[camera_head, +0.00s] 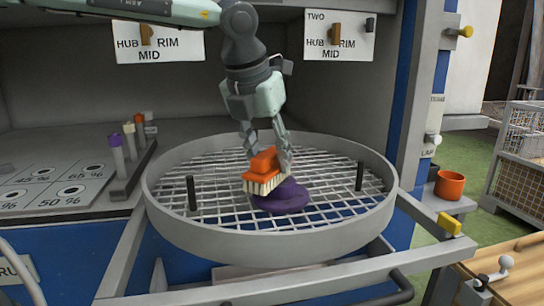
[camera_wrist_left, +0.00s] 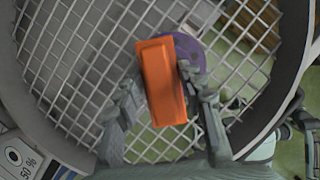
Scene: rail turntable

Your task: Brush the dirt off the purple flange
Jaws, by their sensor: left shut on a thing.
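The purple flange (camera_head: 283,199) lies on the wire grid of the round turntable (camera_head: 270,243), a little right of its middle. My left gripper (camera_head: 266,150) is shut on the orange brush (camera_head: 264,163), with its pale bristles pointing down. The bristles are at the flange's upper left side and seem to touch it or hover just over it; I cannot tell which. In the left wrist view the brush (camera_wrist_left: 163,80) covers much of the flange (camera_wrist_left: 189,52). Dirt on the flange cannot be made out. My right gripper is not in view.
Two dark posts (camera_head: 192,193) (camera_head: 360,176) stand up from the grid on either side. Coloured-top handles (camera_head: 130,141) stand in a rack at the left beside a percent-marked panel (camera_head: 55,187). An orange cup (camera_head: 450,185) sits at the right, by a blue post.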

